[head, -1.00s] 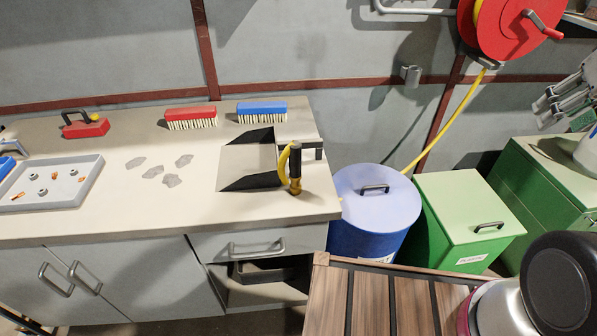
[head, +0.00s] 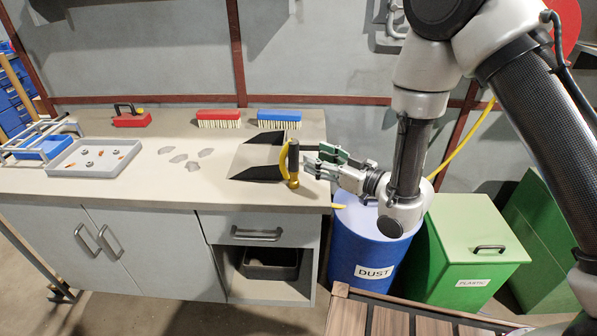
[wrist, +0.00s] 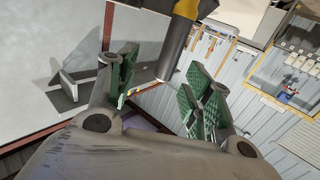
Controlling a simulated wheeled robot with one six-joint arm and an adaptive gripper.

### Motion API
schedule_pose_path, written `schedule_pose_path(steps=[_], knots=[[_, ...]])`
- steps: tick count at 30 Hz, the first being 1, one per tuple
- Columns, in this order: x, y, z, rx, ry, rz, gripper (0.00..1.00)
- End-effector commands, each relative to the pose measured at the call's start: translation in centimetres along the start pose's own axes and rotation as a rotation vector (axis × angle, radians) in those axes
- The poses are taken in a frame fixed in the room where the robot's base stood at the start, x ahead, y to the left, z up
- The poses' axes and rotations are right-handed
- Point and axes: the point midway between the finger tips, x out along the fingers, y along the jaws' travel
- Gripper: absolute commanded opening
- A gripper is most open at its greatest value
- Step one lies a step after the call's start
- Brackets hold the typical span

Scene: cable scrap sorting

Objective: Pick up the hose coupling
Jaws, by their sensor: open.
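The hose coupling (head: 293,160) is a dark upright cylinder with a brass-coloured lower end and a yellow hose looping at its left. It stands at the right end of the workbench. My gripper (head: 316,161) is open, just right of the coupling at about its height, with the fingers pointing left at it. In the wrist view the coupling (wrist: 173,48) shows as a grey cylinder with a yellow end, in the gap between the green-padded fingers. It looks free of both pads. Whether it lies fully between them in depth I cannot tell.
A dustpan (head: 258,168) lies left of the coupling. A blue brush (head: 279,115) and red brush (head: 219,116) stand behind. A grey tray (head: 60,170) is far left. The blue dust bin (head: 355,258) and green plastic bin (head: 468,250) stand right of the bench.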

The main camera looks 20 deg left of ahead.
Motion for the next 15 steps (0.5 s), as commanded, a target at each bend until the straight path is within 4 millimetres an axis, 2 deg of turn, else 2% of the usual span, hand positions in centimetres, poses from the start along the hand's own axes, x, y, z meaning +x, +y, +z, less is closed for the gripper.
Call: schedule_pose_path(steps=[1, 5, 15], knots=[[0.1, -0.7, 0.4, 0.006, 0.013, -0.013, 0.51], [1.0, -1.2, 0.4, 0.010, 0.033, -0.023, 0.51], [5.8, -1.2, 0.3, 0.009, 0.034, -0.023, 0.51]])
